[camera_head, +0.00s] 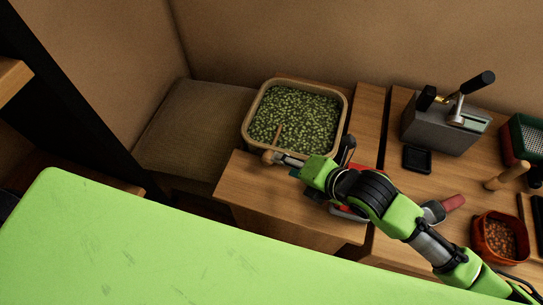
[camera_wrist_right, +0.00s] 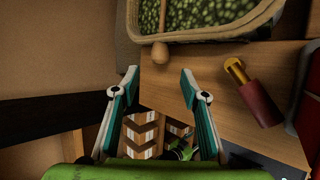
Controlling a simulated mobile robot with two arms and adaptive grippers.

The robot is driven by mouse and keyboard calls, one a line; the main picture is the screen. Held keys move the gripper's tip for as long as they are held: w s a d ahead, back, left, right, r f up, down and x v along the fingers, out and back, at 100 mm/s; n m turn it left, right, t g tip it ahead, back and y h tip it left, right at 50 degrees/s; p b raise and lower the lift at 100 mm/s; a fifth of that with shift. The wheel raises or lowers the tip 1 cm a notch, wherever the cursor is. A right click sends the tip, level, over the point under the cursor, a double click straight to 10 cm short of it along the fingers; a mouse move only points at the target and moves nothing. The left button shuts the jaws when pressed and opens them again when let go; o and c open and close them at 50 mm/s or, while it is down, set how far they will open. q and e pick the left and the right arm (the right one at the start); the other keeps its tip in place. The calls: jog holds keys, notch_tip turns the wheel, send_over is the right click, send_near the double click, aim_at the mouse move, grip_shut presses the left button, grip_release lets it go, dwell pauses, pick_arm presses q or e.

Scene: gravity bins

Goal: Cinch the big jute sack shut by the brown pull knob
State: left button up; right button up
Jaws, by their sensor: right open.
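The big jute sack (camera_head: 342,128) stands open at the back, full of green beans, with a tan rim. Its near edge also shows at the top of the right wrist view (camera_wrist_right: 215,29). The round brown pull knob (camera_head: 268,157) sits at the sack's near edge, below a thin brown strip that crosses the beans. In the right wrist view the knob (camera_wrist_right: 160,53) is just beyond my fingertips, between their lines. My right gripper (camera_head: 287,164) is open and empty, close to the knob; its spread fingers (camera_wrist_right: 159,78) show clearly. My left gripper is not in view.
A brown cushion-like block (camera_head: 190,125) is left of the sack. A grey lever device (camera_head: 437,125) and a red pot of brown pieces (camera_head: 497,237) stand right. A dark red cylinder with a yellow top (camera_wrist_right: 255,95) lies right of my fingers. Bare wood (camera_head: 250,185) is below the knob.

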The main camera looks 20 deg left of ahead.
aim_at(268, 158)
jog(key=p+x, duration=0.1)
jog(key=x, duration=0.7)
jog(key=shift+w, duration=0.15)
jog(key=shift+w+a+f, duration=0.2)
jog(key=shift+a+f, duration=0.1)
jog(key=shift+f, duration=0.05)
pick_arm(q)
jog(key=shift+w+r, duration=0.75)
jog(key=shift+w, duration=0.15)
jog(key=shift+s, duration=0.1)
pick_arm(e)
jog(key=shift+c, duration=1.1)
grip_shut()
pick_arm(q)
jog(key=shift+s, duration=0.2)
